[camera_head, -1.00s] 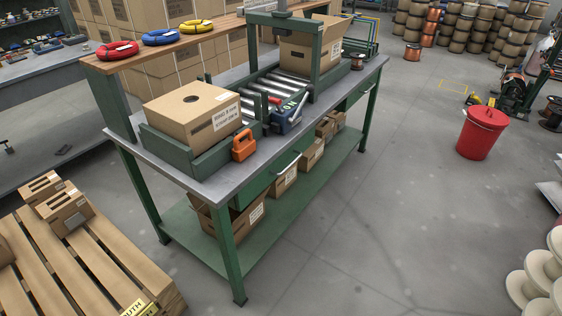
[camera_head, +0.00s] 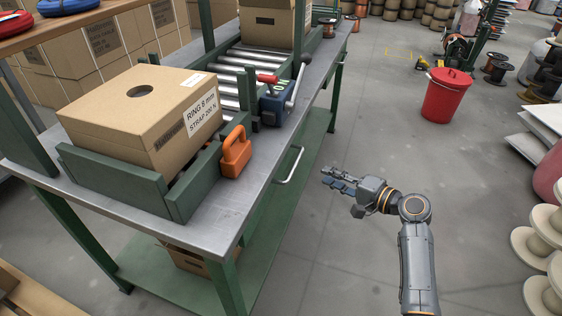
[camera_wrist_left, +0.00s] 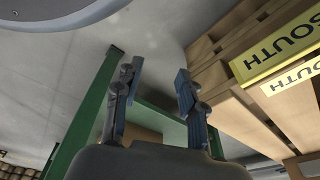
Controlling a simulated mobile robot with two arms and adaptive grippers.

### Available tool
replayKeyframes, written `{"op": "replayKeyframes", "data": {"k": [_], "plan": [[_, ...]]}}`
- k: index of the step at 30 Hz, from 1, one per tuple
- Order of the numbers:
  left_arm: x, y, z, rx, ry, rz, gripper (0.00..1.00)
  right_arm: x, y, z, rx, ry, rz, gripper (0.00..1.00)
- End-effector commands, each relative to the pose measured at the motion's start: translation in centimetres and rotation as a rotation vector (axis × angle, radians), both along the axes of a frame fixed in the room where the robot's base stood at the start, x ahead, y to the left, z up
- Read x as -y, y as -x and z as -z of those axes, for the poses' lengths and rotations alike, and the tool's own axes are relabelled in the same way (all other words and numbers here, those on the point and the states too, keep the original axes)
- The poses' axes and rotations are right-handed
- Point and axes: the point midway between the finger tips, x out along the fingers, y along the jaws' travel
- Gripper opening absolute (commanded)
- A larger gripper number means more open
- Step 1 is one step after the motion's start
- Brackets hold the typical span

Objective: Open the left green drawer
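The left green drawer (camera_head: 266,212) is under the near end of the grey-topped workbench. Its silver bar handle (camera_head: 289,166) sticks out from the front, and the drawer looks shut. My right gripper (camera_head: 324,175) is to the right of the handle, apart from it, over the floor. Its two blue-grey fingers look spread, with nothing between them. My left gripper (camera_wrist_left: 157,84) shows in the left wrist view, open and empty, with green bench legs and a pallet beyond it. It is not in the head view.
On the bench (camera_head: 222,215) stand a carton (camera_head: 110,120), an orange block-like tool (camera_head: 236,150) and a blue strapping tool (camera_head: 277,104). A red bin (camera_head: 446,96) stands at the right. Pale spools (camera_head: 545,235) are at the right edge. The floor before the bench is clear.

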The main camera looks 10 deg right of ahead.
Motion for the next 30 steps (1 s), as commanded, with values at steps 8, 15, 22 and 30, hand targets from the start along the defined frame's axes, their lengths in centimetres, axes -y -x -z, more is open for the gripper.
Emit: {"op": "replayKeyframes", "data": {"k": [8, 15, 22, 30], "plan": [[0.1, -0.7, -1.2, 0.009, 0.001, -0.002, 0.4, -2.7, -4.1, 0.9, 0.0, -0.002, -0.001, 0.22], [0.2, -1.6, -3.1, 0.021, 0.002, -0.004, 0.4, -5.4, -8.1, 2.0, -0.003, -0.001, 0.0, 0.22], [0.2, -2.1, -4.6, 0.028, 0.002, -0.005, 0.4, -6.8, -10.5, 2.6, -0.003, 0.001, 0.0, 0.22], [0.3, -2.2, -5.0, 0.029, 0.003, -0.005, 0.4, -7.2, -11.0, 2.7, -0.004, 0.003, 0.001, 0.22]]}}
